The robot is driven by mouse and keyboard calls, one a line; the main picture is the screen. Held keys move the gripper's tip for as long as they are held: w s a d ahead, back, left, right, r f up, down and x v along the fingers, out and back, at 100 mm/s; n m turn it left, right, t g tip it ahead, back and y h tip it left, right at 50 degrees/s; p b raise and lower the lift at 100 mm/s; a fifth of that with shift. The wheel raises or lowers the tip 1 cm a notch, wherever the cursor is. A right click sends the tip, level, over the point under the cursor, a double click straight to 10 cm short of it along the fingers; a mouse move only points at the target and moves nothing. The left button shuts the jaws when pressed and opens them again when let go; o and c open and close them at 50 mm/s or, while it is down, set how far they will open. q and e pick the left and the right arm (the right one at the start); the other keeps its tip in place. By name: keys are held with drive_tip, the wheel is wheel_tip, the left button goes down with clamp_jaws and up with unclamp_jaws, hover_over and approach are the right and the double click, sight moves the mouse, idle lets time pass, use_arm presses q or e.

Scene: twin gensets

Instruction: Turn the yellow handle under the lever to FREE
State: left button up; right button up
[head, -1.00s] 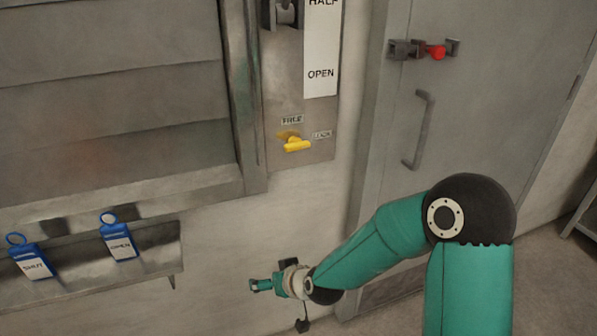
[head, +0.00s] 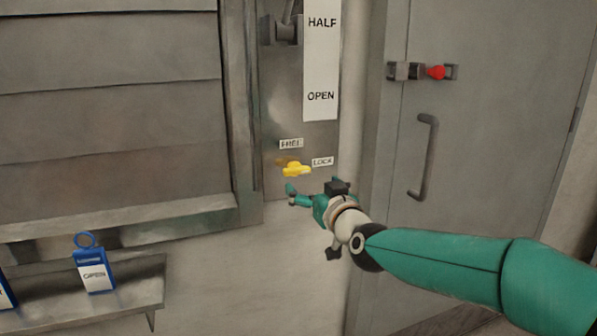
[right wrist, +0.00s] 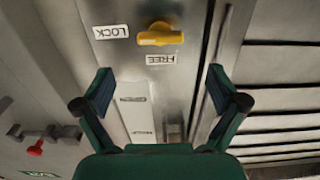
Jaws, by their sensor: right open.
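The yellow handle (head: 296,169) sits low on the grey lever panel, its bar lying about level and toward the LOCK label (head: 322,161). The FREE label (head: 290,143) is above it. The lever (head: 285,28) shows at the top of the panel, partly cut off. My right gripper (head: 314,188) is open and empty, just below and right of the handle. In the right wrist view, which is turned over, the yellow handle (right wrist: 160,38) lies beyond the open fingers (right wrist: 157,90), apart from them. My left gripper is not in view.
A white HALF/OPEN scale (head: 320,60) runs up the panel. A grey door with a bar handle (head: 424,157) and a red-knobbed latch (head: 436,72) is at the right. A shelf (head: 135,288) with blue tags (head: 94,270) juts out at the lower left.

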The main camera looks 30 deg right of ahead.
sight(298, 172)
drive_tip(key=x, duration=1)
drive_tip(key=shift+p, duration=0.35)
